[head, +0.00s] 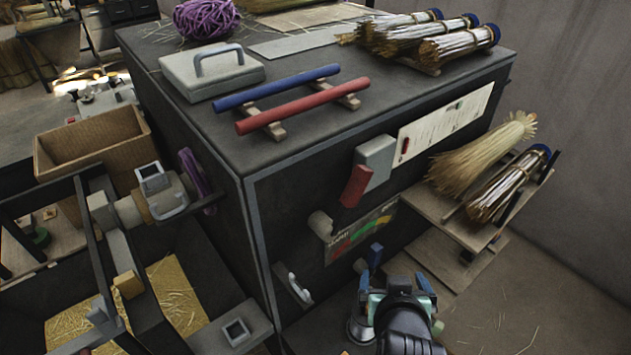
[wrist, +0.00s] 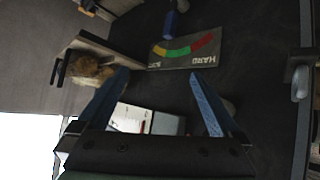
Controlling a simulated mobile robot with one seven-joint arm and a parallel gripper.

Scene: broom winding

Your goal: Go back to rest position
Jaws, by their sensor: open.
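My gripper (head: 394,283) is in front of the dark cabinet (head: 215,150), low at the bottom middle of the head view. Its two blue fingers are spread apart in the wrist view (wrist: 159,76), with nothing held between them. Past the fingertips, the wrist view shows the coloured gauge plate (wrist: 185,50) marked HARD and a small blue handle (wrist: 170,24). The gauge plate also shows on the cabinet's side in the head view (head: 362,232). My wrist hides part of the floor and the low area in front of the cabinet.
A red lever (head: 356,186) and a pale handle (head: 293,286) stick out from the cabinet. A wooden shelf (head: 440,215) with straw bundles (head: 482,155) stands to the right. Red (head: 300,108) and blue (head: 276,87) bars lie on top. Floor at lower right is open.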

